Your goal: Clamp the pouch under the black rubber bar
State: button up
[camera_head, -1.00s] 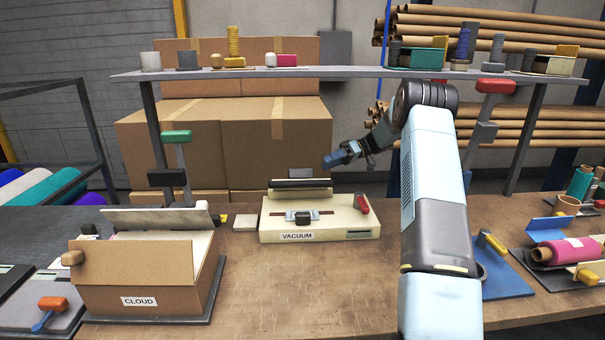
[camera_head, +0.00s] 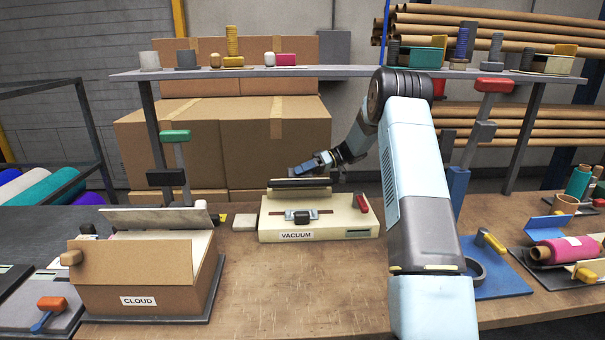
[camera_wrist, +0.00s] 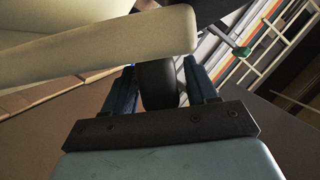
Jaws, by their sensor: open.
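The cream sealer (camera_head: 345,222) labelled VACUUM stands mid-table with its lid (camera_head: 298,194) raised at the back. The black rubber bar (camera_head: 298,183) runs along the lid's top edge. My gripper (camera_head: 305,169) is just above and behind that bar, its blue fingers pointing left. In the wrist view my gripper (camera_wrist: 160,78) is open, with a rounded black piece (camera_wrist: 158,88) showing between the blue fingers. A cream bar-like part crosses above it; I cannot tell whether anything touches. A small black block (camera_head: 302,217) sits on the sealer's front. I cannot make out the pouch for certain.
A cardboard box (camera_head: 140,270) labelled CLOUD stands at front left. A red-handled lever (camera_head: 361,202) is on the sealer's right. A shelf (camera_head: 340,71) with small items spans above the table. A blue board (camera_head: 495,270) lies right of my arm. The table's front middle is clear.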

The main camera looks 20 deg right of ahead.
jog(key=shift+c, duration=0.2)
grip_shut()
dwell(0.4)
